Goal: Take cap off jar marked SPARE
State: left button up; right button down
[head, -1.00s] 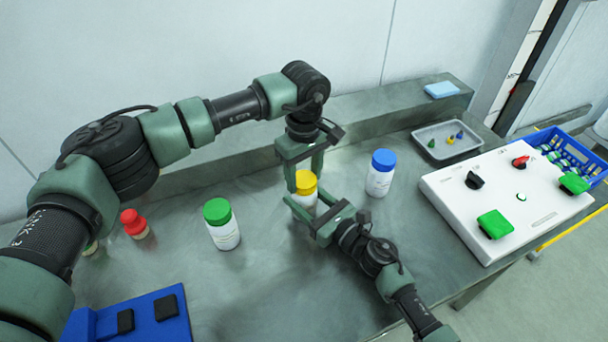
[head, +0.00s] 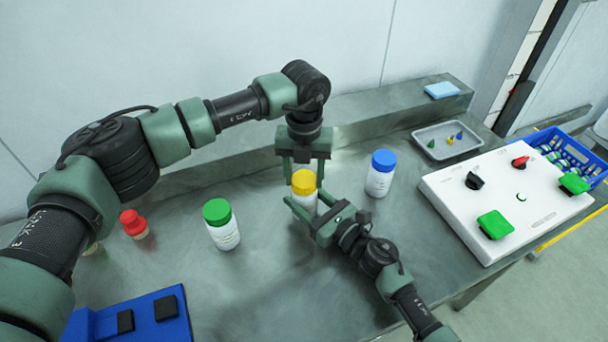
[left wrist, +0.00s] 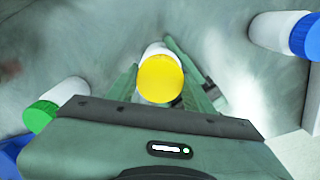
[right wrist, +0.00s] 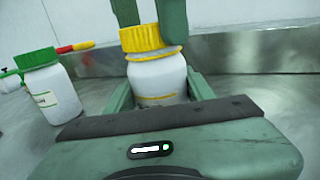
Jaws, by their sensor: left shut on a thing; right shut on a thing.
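A white jar (head: 304,202) with a yellow cap (head: 304,182) stands on the grey bench; no marking on it is readable. My left gripper (head: 304,176) comes from above, its fingers on either side of the yellow cap, shut on it; the cap also shows in the left wrist view (left wrist: 160,78). My right gripper (head: 308,207) is low and shut around the white jar body, seen in the right wrist view (right wrist: 157,78). There the cap (right wrist: 150,40) sits on top of the jar.
A green-capped jar (head: 221,224) stands left and a blue-capped jar (head: 380,174) right. A red-topped item (head: 134,224), a blue holder (head: 130,318), a grey tray (head: 428,152) and a white control box (head: 455,195) are around.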

aim_at(304, 178)
pick_arm(q)
jog(key=n, duration=1.1)
jog(key=shift+n, duration=0.3)
jog(key=n, duration=0.3)
jog(key=shift+w+r, duration=0.1)
jog(key=shift+r, duration=0.15)
jog(key=shift+r, duration=0.95)
jog(key=shift+r, duration=0.1)
jog(key=shift+r, duration=1.9)
pick_arm(e)
jog(key=shift+c, duration=2.3)
grip_release()
